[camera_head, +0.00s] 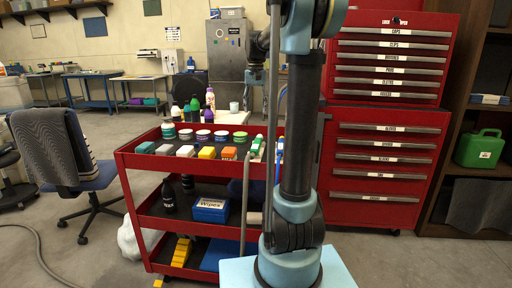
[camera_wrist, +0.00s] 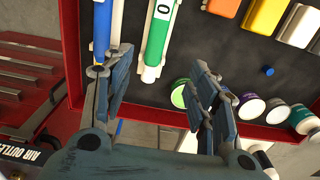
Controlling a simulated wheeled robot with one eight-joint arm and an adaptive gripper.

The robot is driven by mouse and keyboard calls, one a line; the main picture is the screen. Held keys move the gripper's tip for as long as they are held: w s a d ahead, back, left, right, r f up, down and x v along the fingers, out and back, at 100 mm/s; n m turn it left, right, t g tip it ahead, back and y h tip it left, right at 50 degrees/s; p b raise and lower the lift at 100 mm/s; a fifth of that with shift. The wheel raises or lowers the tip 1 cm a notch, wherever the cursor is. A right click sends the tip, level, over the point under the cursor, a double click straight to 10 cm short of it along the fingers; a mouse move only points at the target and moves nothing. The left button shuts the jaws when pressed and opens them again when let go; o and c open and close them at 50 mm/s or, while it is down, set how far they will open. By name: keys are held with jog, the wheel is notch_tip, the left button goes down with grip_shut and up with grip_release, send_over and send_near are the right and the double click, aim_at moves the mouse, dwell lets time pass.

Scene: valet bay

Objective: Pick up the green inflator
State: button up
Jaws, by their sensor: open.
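A similar blue and white tube (camera_wrist: 101,32) lies just left, close to the left finger. My arm hides part of the tray in the head view.
The red cart (camera_head: 126,160) has coloured blocks, several round tubs (camera_wrist: 278,111) and bottles on top. A red tool cabinet (camera_head: 388,150) stands right behind my arm. A blue wipes box (camera_head: 210,209) is on the middle shelf. A chair (camera_head: 80,185) stands left.

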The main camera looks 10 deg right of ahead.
send_over(257, 141)
jog(key=f, duration=1.1)
jog(key=shift+a+f, duration=0.1)
jog(key=shift+a, duration=0.15)
jog(key=shift+s+d+f, duration=0.1)
jog(key=shift+s+f, duration=0.05)
jog(key=shift+f, duration=1.25)
jog(key=shift+s+d+f, duration=0.1)
jog(key=shift+f, duration=1.3)
jog(key=c, duration=1.1)
